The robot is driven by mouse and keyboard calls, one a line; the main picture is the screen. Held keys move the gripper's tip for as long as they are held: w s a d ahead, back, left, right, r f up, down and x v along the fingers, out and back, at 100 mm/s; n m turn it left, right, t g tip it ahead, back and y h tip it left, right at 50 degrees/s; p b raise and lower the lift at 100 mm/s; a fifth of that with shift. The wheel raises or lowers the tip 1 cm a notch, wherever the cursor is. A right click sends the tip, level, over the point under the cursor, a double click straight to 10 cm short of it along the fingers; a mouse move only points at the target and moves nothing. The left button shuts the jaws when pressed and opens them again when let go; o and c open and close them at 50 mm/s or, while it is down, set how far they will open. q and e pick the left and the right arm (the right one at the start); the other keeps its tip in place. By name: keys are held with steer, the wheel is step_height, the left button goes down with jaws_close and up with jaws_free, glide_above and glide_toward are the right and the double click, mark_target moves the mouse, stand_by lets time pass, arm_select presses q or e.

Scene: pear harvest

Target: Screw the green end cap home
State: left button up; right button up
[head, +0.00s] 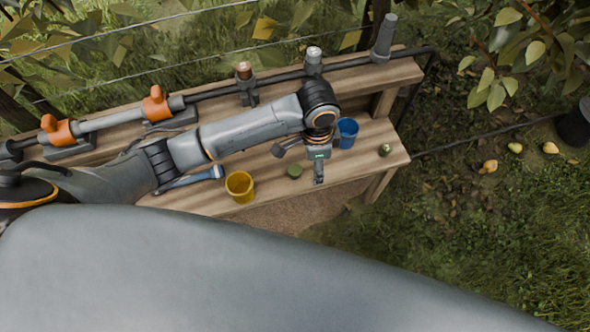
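A small, round, dark green cap (295,171) lies on the lower plank of the wooden bench (215,202), between the yellow cup and my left gripper. My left gripper (299,163) hangs over the bench beside the cap. Its two dark fingers look spread apart, with nothing seen between them, so it looks open. Its height above the plank is hard to tell. A second small green round thing (385,149) lies near the bench's right end; I cannot tell what it is. My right gripper is not in view.
A yellow cup (239,187) and a blue cup (347,133) stand on the bench. A blue-grey tool (195,178) lies left. A pipe with orange valves (156,105) and upright fittings (314,62) runs along the back. Pears (488,166) lie on the grass at right.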

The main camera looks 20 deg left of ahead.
arm_select(q)
steer(key=w+a+r+y, duration=0.1)
steer(key=w+a, duration=0.3)
steer(key=shift+a+r+y, duration=0.15)
steer(key=shift+a+y, duration=0.1)
steer(key=shift+y, duration=0.15)
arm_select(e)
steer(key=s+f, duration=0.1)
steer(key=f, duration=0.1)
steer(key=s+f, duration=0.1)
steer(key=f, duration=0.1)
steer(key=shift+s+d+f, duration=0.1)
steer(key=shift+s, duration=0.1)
arm_select(q)
steer(key=b, duration=0.2)
glide_above(295, 169)
steer(key=d, duration=0.1)
step_height(295, 169, down, 8)
steer(key=shift+s+f, duration=0.1)
steer(key=shift+f, duration=0.15)
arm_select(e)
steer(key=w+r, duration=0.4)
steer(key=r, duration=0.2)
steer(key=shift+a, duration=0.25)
